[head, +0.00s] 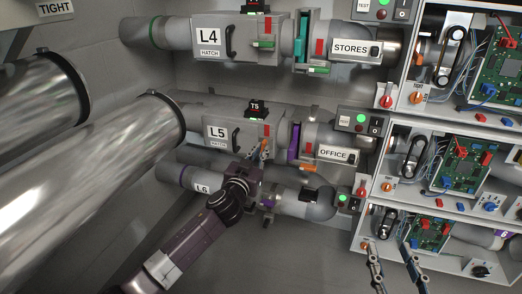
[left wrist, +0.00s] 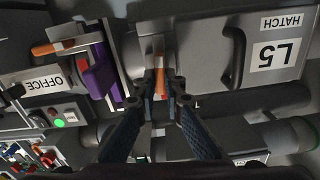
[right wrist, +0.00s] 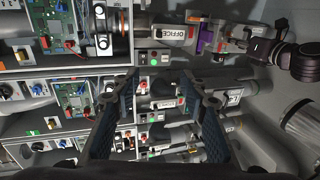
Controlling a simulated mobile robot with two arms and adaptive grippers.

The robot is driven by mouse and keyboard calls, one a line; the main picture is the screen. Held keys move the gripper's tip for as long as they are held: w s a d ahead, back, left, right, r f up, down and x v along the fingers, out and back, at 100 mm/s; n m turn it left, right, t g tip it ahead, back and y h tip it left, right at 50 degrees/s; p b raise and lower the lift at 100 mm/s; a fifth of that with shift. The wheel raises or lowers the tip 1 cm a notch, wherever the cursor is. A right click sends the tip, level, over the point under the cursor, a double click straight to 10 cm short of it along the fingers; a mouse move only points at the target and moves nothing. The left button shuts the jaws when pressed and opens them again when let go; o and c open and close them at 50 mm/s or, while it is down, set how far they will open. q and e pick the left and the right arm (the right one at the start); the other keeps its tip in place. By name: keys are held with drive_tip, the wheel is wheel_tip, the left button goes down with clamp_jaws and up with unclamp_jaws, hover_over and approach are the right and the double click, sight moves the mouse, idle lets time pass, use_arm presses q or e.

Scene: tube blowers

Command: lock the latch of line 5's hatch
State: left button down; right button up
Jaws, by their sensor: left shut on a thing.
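Line 5's hatch is a grey box (head: 240,133) with an "L5 HATCH" label and a black handle; it also shows upside down in the left wrist view (left wrist: 215,45). Its latch is an orange lever (left wrist: 160,82) at the hatch's edge, pointing along the fingers in the left wrist view. My left gripper (left wrist: 162,84) is shut on this lever, one finger on each side. In the head view the left gripper (head: 262,153) partly hides the latch. My right gripper (head: 388,247) is open and empty at the lower right; its spread fingers show in the right wrist view (right wrist: 162,78).
A purple gate (head: 294,143) and the OFFICE pipe (head: 333,154) are just right of the latch. The L4 hatch (head: 213,40) is above, the L6 pipe (head: 200,188) below. Open shelves with circuit boards (head: 465,165) stand at right. Large metal pipes (head: 85,185) fill the left.

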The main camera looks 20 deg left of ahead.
drive_tip(key=s+d+f+g+h+p, duration=0.1)
drive_tip(key=s+d+f+g, duration=0.1)
drive_tip(key=s+f+g, duration=0.3)
drive_tip(key=d+f+g+h+p, duration=0.1)
drive_tip(key=f+g+p, duration=0.1)
drive_tip(key=f, duration=0.6)
use_arm(q)
drive_tip(key=shift+d+f+m+p, duration=0.1)
drive_tip(key=shift+m+p, duration=0.25)
drive_tip(key=shift+m, duration=2.5)
drive_tip(key=shift+d+f+m+p, duration=0.15)
drive_tip(key=shift+m+p, duration=0.2)
drive_tip(key=shift+m, duration=2.45)
drive_tip(key=shift+f+m+p, duration=0.1)
drive_tip(key=shift+m+p, duration=0.25)
drive_tip(key=shift+m, duration=2.5)
use_arm(e)
drive_tip(key=s+d+f+g+h, duration=0.1)
drive_tip(key=s+d+f+g, duration=0.1)
drive_tip(key=s, duration=0.5)
drive_tip(key=s+d+f+g, duration=0.2)
drive_tip(key=s+f+g, duration=0.3)
drive_tip(key=s, duration=0.2)
drive_tip(key=shift+d+m+h, duration=0.25)
drive_tip(key=shift+m+h, duration=0.15)
drive_tip(key=shift+s, duration=0.15)
use_arm(q)
drive_tip(key=c, duration=2)
unclamp_jaws()
